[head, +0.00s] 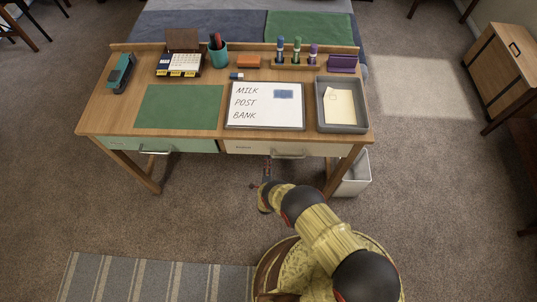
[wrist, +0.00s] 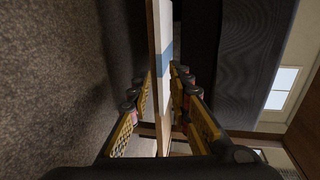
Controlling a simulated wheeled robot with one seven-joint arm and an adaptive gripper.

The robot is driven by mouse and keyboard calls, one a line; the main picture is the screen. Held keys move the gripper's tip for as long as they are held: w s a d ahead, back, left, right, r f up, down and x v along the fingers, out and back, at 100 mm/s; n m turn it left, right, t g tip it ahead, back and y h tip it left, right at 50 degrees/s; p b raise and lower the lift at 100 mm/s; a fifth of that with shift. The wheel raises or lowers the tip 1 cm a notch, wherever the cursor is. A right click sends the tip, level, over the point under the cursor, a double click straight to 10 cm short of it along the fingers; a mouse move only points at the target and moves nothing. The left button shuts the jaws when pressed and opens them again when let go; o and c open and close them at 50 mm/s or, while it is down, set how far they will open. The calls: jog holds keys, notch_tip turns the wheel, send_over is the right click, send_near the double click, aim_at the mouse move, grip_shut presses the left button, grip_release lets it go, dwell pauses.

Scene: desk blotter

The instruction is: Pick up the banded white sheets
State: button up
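In the wrist view my gripper (wrist: 161,75) has its two fingers on either side of a thin pale strip with a blue band (wrist: 164,52). The strip is seen nearly edge-on and runs from the top of the view down between the fingers. I cannot tell whether this is the banded white sheets or whether the fingers touch it. In the head view my gripper (head: 267,164) is small and low, just in front of the desk's front edge. No banded white sheets can be made out clearly there.
The desk (head: 218,73) carries a grey tray (head: 322,123) with cream paper, a lettered white board (head: 262,119), a green mat (head: 180,108), a teal pen cup (head: 219,59) and several markers. A pale bin (head: 353,183) stands under its right end.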

jog(key=w+f+b, duration=0.1)
jog(key=w, duration=0.5)
jog(key=shift+d+f, duration=0.1)
jog(key=shift+f, duration=0.05)
jog(key=c, duration=0.5)
dwell(0.3)
jog(key=shift+f, duration=0.1)
grip_shut()
dwell(0.4)
notch_tip(320, 180, up, 3)
jog(key=shift+f+p, duration=0.15)
jog(key=shift+p, duration=0.85)
jog(key=s+r+p, duration=0.5)
jog(key=s+p, duration=0.3)
jog(key=s, duration=0.5)
jog(key=shift+s+a, duration=0.3)
jog(key=shift+s, duration=0.1)
